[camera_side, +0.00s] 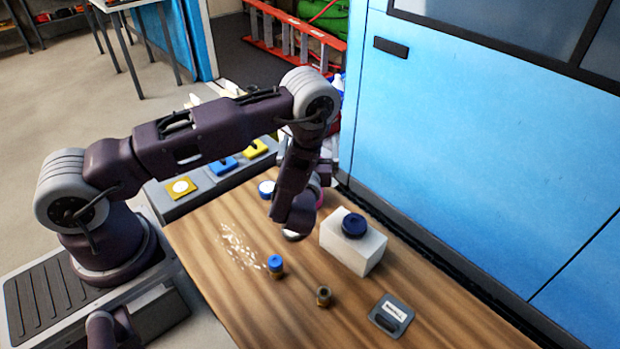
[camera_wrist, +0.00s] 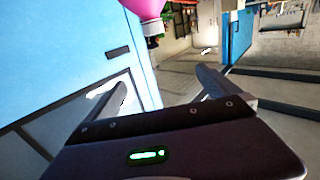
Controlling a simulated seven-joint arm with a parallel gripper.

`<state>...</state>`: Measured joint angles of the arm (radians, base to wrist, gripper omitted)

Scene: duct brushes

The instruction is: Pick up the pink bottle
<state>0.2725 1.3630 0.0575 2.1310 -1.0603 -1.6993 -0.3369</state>
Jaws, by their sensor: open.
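In the side view only a pink sliver (camera_side: 320,197) shows behind my arm's lower link; the rest is hidden. My gripper (camera_wrist: 160,88) is open in the wrist view, its two fingers apart with nothing held between them. The bottle appears beyond the fingertips, nearer the left finger's side. In the side view my arm hides most of the gripper.
A white block (camera_side: 350,247) with a dark blue round piece (camera_side: 354,225) stands right of my arm on the wooden table (camera_side: 225,270). A blue-topped jar (camera_side: 275,266), a small brown piece (camera_side: 323,296) and a grey labelled plate (camera_side: 391,316) are nearer. A blue wall (camera_side: 480,130) borders the table.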

